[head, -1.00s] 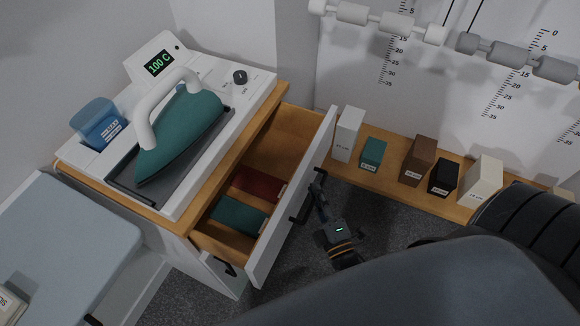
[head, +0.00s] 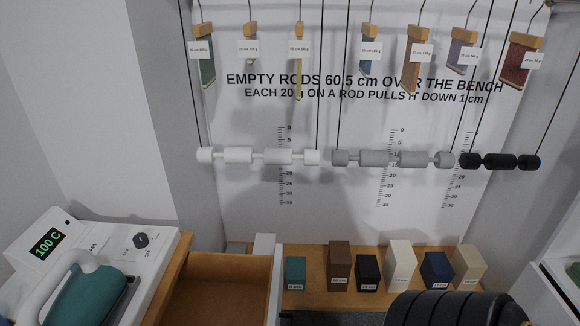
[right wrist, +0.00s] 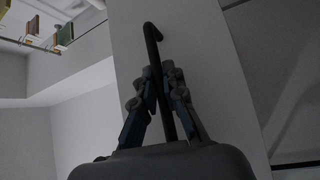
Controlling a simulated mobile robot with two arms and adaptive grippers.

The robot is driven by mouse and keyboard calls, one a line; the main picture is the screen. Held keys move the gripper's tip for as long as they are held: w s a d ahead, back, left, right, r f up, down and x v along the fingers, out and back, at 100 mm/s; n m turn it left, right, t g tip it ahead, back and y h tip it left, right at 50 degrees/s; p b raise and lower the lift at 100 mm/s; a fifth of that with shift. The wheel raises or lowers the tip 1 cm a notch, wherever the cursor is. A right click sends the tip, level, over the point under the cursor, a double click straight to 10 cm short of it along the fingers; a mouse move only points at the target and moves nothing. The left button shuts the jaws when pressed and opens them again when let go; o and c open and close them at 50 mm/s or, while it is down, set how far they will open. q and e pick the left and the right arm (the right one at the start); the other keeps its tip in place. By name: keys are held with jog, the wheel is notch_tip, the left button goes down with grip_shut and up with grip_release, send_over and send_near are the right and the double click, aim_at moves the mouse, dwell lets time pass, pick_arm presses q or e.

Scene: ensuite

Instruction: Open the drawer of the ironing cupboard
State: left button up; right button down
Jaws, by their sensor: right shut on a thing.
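The ironing cupboard's drawer (head: 228,285) stands open at the bottom of the head view, to the right of the cupboard top (head: 165,280). In the right wrist view a dark bar handle (right wrist: 153,45) runs up a pale drawer front (right wrist: 205,60). My right gripper (right wrist: 167,80) is shut on this handle. Neither gripper shows in the head view now.
A teal iron (head: 85,295) with a white handle sits on the cupboard top beside a "100 C" display (head: 47,243). Several labelled blocks (head: 340,265) stand on a wooden shelf right of the drawer. Rods (head: 238,156) hang on cords before the back wall.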

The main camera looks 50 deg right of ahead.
jog(key=c, duration=1.4)
grip_release()
jog(key=s+a+f, duration=0.1)
jog(key=s, duration=1)
jog(key=shift+s+a+f, duration=0.3)
jog(key=shift+s+f, duration=0.1)
